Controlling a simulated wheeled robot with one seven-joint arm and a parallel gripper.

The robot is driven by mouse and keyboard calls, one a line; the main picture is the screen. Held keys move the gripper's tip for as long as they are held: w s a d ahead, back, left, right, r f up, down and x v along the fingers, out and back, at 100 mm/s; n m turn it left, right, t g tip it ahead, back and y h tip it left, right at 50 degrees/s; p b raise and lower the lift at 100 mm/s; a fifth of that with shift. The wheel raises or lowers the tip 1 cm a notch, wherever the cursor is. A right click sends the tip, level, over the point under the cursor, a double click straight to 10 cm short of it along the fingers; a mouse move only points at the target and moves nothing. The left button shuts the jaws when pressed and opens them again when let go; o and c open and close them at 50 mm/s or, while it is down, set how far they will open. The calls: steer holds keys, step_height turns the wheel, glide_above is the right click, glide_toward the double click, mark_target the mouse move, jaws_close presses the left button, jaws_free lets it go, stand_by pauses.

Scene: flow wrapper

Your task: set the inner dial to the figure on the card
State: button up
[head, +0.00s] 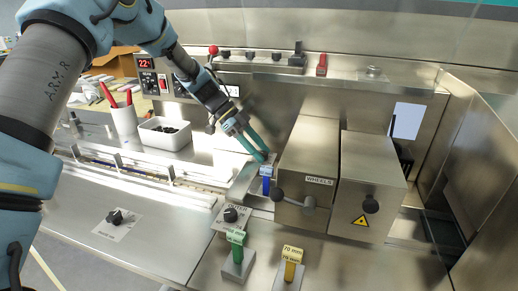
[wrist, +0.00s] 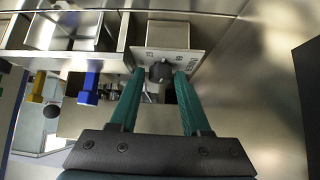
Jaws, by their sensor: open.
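My gripper (head: 258,154) has two teal fingers and points down near the blue lever, left of the WHEELS box. In the wrist view my gripper (wrist: 158,80) is open, with its fingertips on either side of a black knob (wrist: 160,71). Whether they touch it is unclear. The knob sits on a light marked plate (wrist: 194,57) whose lettering I cannot read; it appears to be the inner dial. In the head view my fingers hide it. The dial marked OUTER (head: 231,214) stands nearer. A white card (head: 407,120) hangs at the back right, with no legible figure.
The WHEELS box (head: 308,170) with a ball-ended crank and a second metal box (head: 372,180) stand to the right. A blue lever (head: 266,185), green tagged post (head: 236,250) and yellow tagged post (head: 290,265) stand close by. The left front panel (head: 140,225) is mostly clear.

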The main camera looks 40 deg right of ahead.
jaws_close()
steer(key=shift+f+b, duration=0.2)
steer(key=shift+b, duration=0.6)
steer(key=shift+a+f+n+t+h+b, duration=0.15)
steer(key=shift+n+t+h+b, duration=0.2)
steer(key=shift+n+b, duration=0.65)
steer(key=b, duration=0.2)
steer(key=n+t+h+b, duration=0.1)
steer(key=b, duration=0.2)
steer(key=shift+s+f+n+h+b, duration=0.1)
steer(key=shift+f+n+h+b, duration=0.05)
steer(key=shift+n+h+b, duration=0.15)
steer(key=n+t+b, duration=0.1)
steer(key=b, duration=0.1)
steer(key=n+t+h+b, duration=0.1)
steer(key=b, duration=0.2)
steer(key=shift+s+a+n+b, duration=0.1)
steer(key=shift+s+n+b, duration=0.05)
steer(key=shift+n+b, duration=0.25)
steer(key=shift+r+n+t+h+b, duration=0.4)
steer(key=shift+n+b, duration=0.3)
steer(key=shift+b, duration=0.4)
steer(key=shift+r, duration=0.1)
